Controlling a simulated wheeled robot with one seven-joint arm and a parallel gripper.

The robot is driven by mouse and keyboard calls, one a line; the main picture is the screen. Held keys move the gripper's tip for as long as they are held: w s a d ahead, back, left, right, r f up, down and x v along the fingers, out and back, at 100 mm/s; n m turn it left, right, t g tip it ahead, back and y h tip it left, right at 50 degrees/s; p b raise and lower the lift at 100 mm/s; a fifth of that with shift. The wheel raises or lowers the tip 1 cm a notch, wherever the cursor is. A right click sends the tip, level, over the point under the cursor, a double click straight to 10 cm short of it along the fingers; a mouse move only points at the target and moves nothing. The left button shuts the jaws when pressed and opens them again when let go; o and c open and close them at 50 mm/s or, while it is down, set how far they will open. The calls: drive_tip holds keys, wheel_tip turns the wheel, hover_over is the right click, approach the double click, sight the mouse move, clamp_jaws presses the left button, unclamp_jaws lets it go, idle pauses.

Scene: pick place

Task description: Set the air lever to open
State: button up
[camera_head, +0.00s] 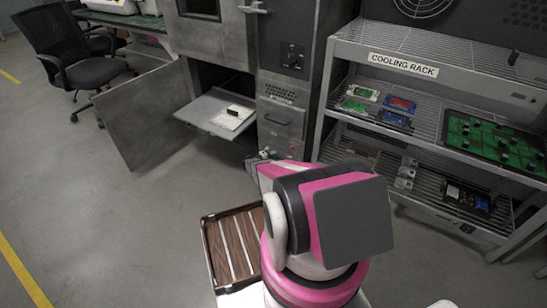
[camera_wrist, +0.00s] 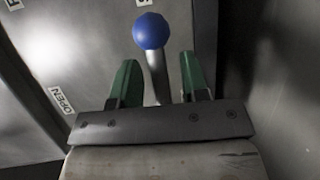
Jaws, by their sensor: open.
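The air lever (camera_wrist: 150,32) shows in the wrist view as a metal rod topped by a blue ball. My gripper (camera_wrist: 159,80) is open, with one green finger on each side of the rod. The ball stands beyond the fingertips, and I see a gap between the rod and each finger. An OPEN label (camera_wrist: 61,100) is on the grey panel to the left of the lever. In the head view my arm hides the lever, and only a small part of my gripper (camera_head: 264,154) shows beside the grey machine.
The grey machine (camera_head: 283,115) has its lower door (camera_head: 135,115) swung open and a shelf (camera_head: 205,112) pulled out. A cooling rack (camera_head: 400,66) with circuit boards stands close on the right. A brown tray (camera_head: 204,245) is near my base.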

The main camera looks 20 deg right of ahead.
drive_tip(key=shift+d, duration=0.3)
clamp_jaws()
